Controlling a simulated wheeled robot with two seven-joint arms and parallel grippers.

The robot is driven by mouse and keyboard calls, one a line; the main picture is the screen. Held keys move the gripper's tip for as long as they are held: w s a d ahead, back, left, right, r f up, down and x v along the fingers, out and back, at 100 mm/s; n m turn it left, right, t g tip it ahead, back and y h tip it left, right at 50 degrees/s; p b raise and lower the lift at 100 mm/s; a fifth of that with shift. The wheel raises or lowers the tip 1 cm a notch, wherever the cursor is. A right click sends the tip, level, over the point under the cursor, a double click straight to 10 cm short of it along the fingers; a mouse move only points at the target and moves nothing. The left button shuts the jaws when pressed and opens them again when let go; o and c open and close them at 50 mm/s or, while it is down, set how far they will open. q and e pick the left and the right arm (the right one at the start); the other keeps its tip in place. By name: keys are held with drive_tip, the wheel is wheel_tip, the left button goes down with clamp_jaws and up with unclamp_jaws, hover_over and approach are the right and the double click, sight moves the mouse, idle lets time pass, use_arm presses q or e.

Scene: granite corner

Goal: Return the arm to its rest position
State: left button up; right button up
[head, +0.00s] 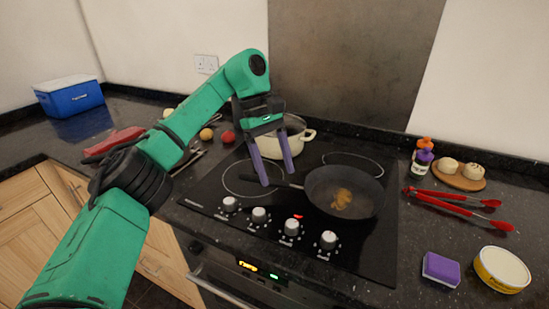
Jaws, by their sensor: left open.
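My left arm (186,130) is green and black. It comes in from the lower left and reaches up over the worktop, bent at a joint near the wall. My left gripper (278,184) points down above the hob, with its two purple fingers apart and nothing between them. The finger tips show beside the handle of the black frying pan (322,202); I cannot tell whether they touch it. My right gripper is not in view.
The pan holds brown food (342,199) on the black hob (225,189). A cream pot (268,147) stands behind my gripper. Red tongs (440,197), a purple sponge (440,269), a yellow tub (502,268) and a wooden board (459,183) lie right. A blue cooler (70,99) stands far left.

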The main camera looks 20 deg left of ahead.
use_arm(q)
drive_tip(key=shift+w+a+r, duration=0.1)
drive_tip(key=shift+a+r, duration=0.15)
drive_tip(key=shift+r, duration=0.25)
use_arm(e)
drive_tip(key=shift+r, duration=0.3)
